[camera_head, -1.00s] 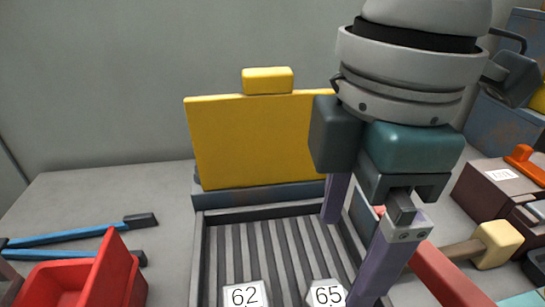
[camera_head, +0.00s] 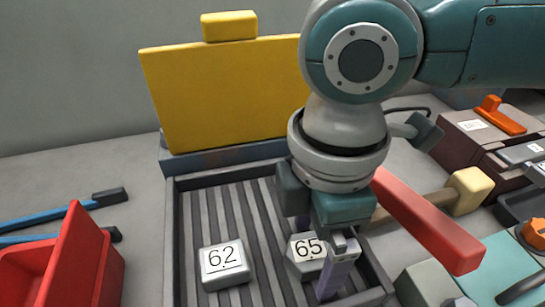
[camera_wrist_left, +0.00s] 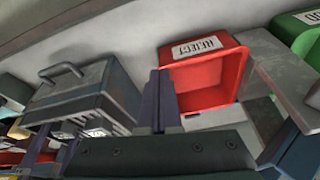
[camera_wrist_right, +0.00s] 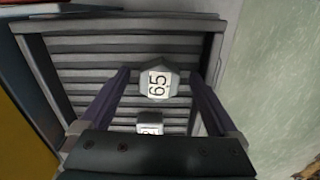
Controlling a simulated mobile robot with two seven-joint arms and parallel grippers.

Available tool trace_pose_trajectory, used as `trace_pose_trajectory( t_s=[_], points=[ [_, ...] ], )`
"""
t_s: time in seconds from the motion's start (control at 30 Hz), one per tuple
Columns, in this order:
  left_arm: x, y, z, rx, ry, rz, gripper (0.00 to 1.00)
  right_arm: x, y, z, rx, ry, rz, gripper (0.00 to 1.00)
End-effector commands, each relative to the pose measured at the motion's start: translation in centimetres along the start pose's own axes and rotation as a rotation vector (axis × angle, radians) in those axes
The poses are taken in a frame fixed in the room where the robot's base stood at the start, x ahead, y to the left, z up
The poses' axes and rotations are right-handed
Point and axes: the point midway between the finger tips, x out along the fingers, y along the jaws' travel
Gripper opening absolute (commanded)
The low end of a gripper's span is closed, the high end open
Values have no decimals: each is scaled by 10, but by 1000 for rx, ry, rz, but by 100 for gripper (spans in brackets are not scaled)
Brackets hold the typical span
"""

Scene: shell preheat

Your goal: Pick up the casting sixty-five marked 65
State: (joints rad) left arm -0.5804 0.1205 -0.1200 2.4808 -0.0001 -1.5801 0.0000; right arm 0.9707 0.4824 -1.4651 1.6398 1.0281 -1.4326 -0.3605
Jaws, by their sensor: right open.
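The casting marked 65 (camera_head: 303,266) is a grey block with a white label, lying on the ribbed floor of the dark tray (camera_head: 172,250). My right gripper (camera_head: 316,262) is open over it, pointing down; one finger partly hides its right side. In the right wrist view the casting (camera_wrist_right: 157,82) lies between the two spread fingers, with a gap on each side. The casting marked 62 (camera_head: 224,268) lies to its left, apart from it.
A yellow upright panel (camera_head: 225,95) stands behind the tray. A red bin (camera_head: 85,265) is at left, near blue-handled tools (camera_head: 50,212). A red bar (camera_head: 425,222) and a wooden-handled mallet (camera_head: 468,190) lie right of the tray. The left wrist view shows a REJECT bin (camera_wrist_left: 205,85).

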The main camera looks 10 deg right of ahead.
Motion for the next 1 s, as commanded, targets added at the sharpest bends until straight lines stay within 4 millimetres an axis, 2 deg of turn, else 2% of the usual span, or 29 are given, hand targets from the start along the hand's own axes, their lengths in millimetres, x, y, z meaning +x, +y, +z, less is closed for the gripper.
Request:
trace_pose_trajectory(
  t_s=[0.13, 0.9, 0.97, 1.0],
  points=[
    [0, 0, 0, 0, 0, 0, 0, 0, 0, 0, 0, 0, 0, 95],
    [0, 0, 0, 0, -1, 0, 0, -1, 0, 0, 0, 0, 0, 8],
    [0, 0, 0, 0, -1, 0, 0, -1, 0, 0, 0, 0, 0, 2],
    [0, 0, 0, 0, -1, 0, 0, -1, 0, 0, 0, 0, 1, 2]
  ],
)
